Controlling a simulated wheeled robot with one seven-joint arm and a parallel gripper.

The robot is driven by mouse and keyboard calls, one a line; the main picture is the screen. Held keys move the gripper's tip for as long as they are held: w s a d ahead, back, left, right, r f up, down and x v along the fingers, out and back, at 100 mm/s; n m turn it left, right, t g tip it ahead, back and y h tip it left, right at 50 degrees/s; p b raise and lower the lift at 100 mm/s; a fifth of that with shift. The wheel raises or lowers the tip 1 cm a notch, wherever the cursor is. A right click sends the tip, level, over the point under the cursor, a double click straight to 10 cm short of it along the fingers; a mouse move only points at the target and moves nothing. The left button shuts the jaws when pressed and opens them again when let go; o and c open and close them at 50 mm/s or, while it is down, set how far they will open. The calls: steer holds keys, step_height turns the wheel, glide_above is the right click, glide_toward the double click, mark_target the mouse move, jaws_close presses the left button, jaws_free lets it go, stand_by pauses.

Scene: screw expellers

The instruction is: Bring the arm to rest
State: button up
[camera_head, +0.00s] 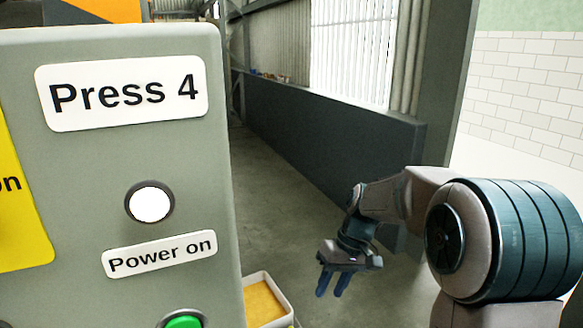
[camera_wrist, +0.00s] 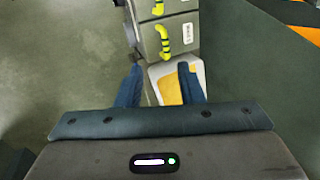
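My arm reaches in from the right in the head view, bent at a dark teal joint. My gripper (camera_head: 331,291) hangs with its fingers pointing down over the open floor, to the right of the Press 4 panel (camera_head: 80,210) and apart from it. In the wrist view the two blue fingers of my gripper (camera_wrist: 158,82) stand apart with nothing held between them.
The panel has a lit white lamp (camera_head: 150,202) and a green button (camera_head: 184,322). A pale tray (camera_head: 287,300) with yellow-orange contents sits beside it. Grey cabinets with yellow-black handles (camera_wrist: 165,42) show in the wrist view. A low dark wall (camera_head: 310,115) runs behind.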

steer(key=s+d+r+m+t+h+p, duration=0.2)
steer(key=s+r+p, duration=0.3)
steer(key=s+r, duration=0.2)
steer(key=s+d+r+m+t+h+p, duration=0.1)
steer(key=s+r+p, duration=0.4)
steer(key=s, duration=0.7)
steer(key=shift+d+r+m+t+h, duration=0.4)
steer(key=shift+d+r+m+t, duration=0.15)
steer(key=shift+d+r, duration=0.45)
